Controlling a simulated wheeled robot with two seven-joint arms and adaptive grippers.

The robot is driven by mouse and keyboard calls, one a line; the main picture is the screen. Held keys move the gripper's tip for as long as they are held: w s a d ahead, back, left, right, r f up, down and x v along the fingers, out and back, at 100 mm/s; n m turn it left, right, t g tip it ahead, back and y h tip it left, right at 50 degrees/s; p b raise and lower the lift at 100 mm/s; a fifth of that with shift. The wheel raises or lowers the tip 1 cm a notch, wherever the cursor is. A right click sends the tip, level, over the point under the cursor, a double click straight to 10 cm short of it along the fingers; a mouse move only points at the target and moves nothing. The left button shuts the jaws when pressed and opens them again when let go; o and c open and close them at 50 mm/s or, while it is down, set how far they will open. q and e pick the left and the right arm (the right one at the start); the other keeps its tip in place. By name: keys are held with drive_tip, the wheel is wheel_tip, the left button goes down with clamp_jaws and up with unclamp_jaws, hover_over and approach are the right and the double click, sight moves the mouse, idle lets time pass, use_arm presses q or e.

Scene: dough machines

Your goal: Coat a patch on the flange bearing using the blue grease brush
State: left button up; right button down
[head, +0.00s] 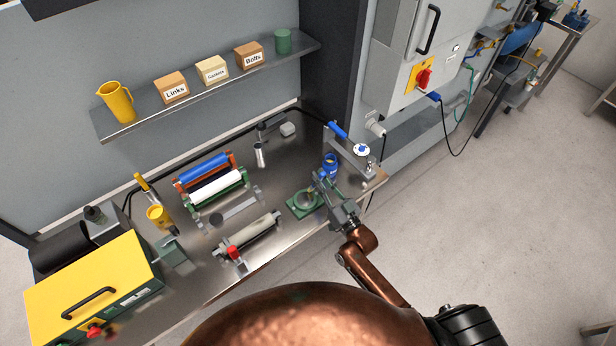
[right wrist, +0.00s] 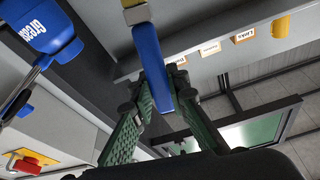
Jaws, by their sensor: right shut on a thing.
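The flange bearing (head: 304,203) is a green housing with a round centre. It lies near the front edge of the steel bench in the head view. My right gripper (head: 324,188) is just to the right of and above it in the picture. In the right wrist view, my right gripper (right wrist: 160,88) is shut on the blue handle of the grease brush (right wrist: 150,50). I cannot tell whether the brush touches the bearing. My left gripper is not in view.
A blue grease pot (head: 330,165) stands behind my right gripper; its "Grease" label shows in the right wrist view (right wrist: 45,35). A blue-handled press (head: 350,150) is at the right bench end. A roller stand (head: 250,232) lies left of the bearing. A shelf (head: 215,88) hangs above.

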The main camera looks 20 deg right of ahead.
sight(321, 173)
wheel_tip(321, 173, up, 2)
drive_tip(key=shift+a+r+p, duration=0.1)
drive_tip(key=shift+r+p, duration=0.1)
drive_tip(key=shift+p, duration=0.15)
drive_tip(key=shift+s+r+p, duration=0.15)
drive_tip(key=shift+r+p, duration=0.55)
drive_tip(key=shift+r, duration=0.15)
use_arm(q)
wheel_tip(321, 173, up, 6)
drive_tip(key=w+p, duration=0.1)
drive_tip(key=p, duration=0.2)
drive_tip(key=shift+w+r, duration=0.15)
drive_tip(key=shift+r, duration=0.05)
use_arm(e)
drive_tip(key=shift+r, duration=1.95)
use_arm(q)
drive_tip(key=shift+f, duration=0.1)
use_arm(e)
drive_tip(key=shift+f, duration=0.1)
